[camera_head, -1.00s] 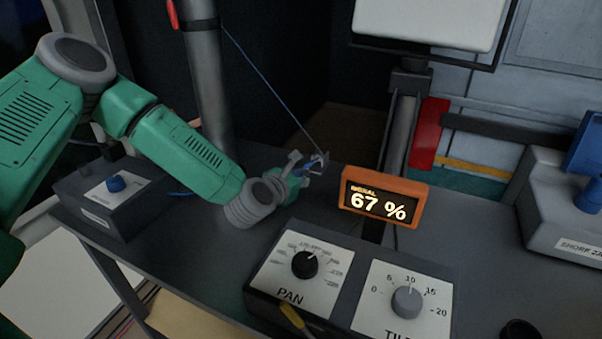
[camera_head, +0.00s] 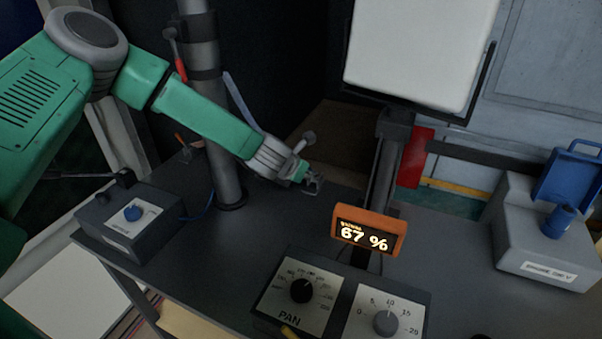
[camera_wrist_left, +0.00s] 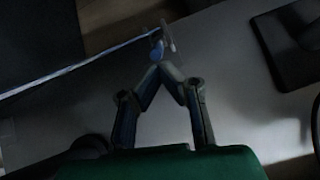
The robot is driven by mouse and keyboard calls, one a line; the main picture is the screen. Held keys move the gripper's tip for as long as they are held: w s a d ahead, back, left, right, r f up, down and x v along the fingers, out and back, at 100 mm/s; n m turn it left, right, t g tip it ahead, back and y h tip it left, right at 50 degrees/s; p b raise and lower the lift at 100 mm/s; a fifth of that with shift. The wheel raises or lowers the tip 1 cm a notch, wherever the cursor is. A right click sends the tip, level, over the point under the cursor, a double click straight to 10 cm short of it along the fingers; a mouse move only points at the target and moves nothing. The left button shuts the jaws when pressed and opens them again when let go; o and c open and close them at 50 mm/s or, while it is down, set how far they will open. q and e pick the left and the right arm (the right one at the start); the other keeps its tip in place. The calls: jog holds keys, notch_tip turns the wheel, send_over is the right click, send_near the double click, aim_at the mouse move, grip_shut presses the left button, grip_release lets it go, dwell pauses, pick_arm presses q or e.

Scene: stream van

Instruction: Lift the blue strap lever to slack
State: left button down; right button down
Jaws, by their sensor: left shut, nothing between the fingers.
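A blue strap (camera_head: 241,103) comes down beside the grey mast and passes behind my left arm. In the left wrist view the blue strap (camera_wrist_left: 80,69) runs from the left edge to a small pale fitting (camera_wrist_left: 167,38) just past my fingertips. A short blue piece (camera_wrist_left: 156,52), likely the lever, shows at that fitting, close to the tips; I cannot tell whether they touch it. My left gripper (camera_head: 315,182) is low over the table behind the orange display; its fingertips (camera_wrist_left: 163,70) meet with nothing between them. My right gripper is out of view.
The grey mast (camera_head: 222,150) stands left of my gripper. The orange display (camera_head: 368,232) reads 67 %. The PAN and TILT panel (camera_head: 335,292) is in front. A grey box with a blue knob (camera_head: 133,214) is at left, another grey box (camera_head: 540,240) at right.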

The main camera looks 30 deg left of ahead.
pick_arm(q)
jog(key=shift+w+a+r, duration=0.15)
jog(key=shift+w+r, duration=0.55)
jog(key=shift+w, duration=0.25)
jog(key=shift+r, duration=0.15)
